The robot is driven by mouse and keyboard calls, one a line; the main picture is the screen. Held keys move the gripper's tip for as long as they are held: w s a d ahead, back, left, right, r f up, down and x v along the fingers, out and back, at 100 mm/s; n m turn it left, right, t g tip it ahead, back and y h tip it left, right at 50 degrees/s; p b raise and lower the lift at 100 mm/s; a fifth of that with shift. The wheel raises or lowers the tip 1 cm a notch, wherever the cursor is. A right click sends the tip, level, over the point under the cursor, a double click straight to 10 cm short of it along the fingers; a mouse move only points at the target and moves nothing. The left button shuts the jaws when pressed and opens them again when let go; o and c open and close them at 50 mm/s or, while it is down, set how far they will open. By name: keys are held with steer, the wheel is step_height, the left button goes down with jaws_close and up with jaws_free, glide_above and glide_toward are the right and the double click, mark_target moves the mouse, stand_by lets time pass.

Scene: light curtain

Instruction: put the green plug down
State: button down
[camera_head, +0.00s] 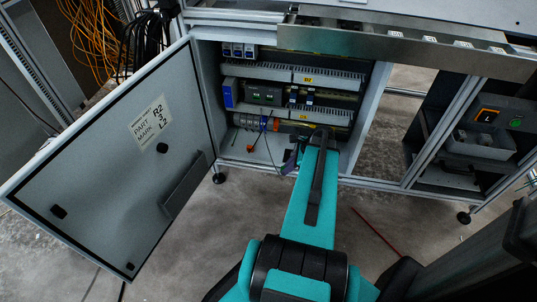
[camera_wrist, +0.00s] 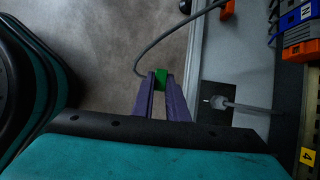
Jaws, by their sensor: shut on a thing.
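The green plug (camera_wrist: 160,78) shows in the wrist view between the tips of my gripper's purple fingers. My gripper (camera_wrist: 160,84) is shut on it. A grey cable (camera_wrist: 150,48) runs from the plug and curves up to the right. In the wrist view, grey floor lies behind the plug, and the plug looks clear of the cabinet. In the head view, my gripper (camera_head: 291,159) is at the lower front of the open cabinet (camera_head: 353,128), and my arm hides part of it. I cannot make out the green plug in the head view.
An orange plug (camera_head: 250,148) hangs at the cabinet's lower left. The wrist view shows a grey connector (camera_wrist: 222,103) on the right, beside blue terminals (camera_wrist: 298,18) and an orange block (camera_wrist: 300,50). The cabinet door (camera_head: 120,170) stands open on the left.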

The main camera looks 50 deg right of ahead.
steer(key=w+d+b, duration=0.1)
steer(key=w, duration=0.3)
steer(key=w+d+f+b, duration=0.1)
steer(key=w+d, duration=0.1)
steer(key=w, duration=0.3)
steer(key=w+d+b, duration=0.1)
steer(key=w+d, duration=0.1)
steer(key=w, duration=0.2)
steer(key=shift+w+d+f, duration=0.2)
steer(key=shift+w+d, duration=0.05)
steer(key=shift+w+d+f+b, duration=0.1)
steer(key=shift+w+d+b, duration=0.25)
steer(key=shift+w, duration=0.3)
steer(key=shift+f+b, duration=0.8)
steer(key=shift+f, duration=0.9)
steer(key=shift+f, duration=0.1)
steer(key=c, duration=1.7)
jaws_free()
steer(key=shift+a, duration=0.1)
steer(key=shift+c, duration=0.2)
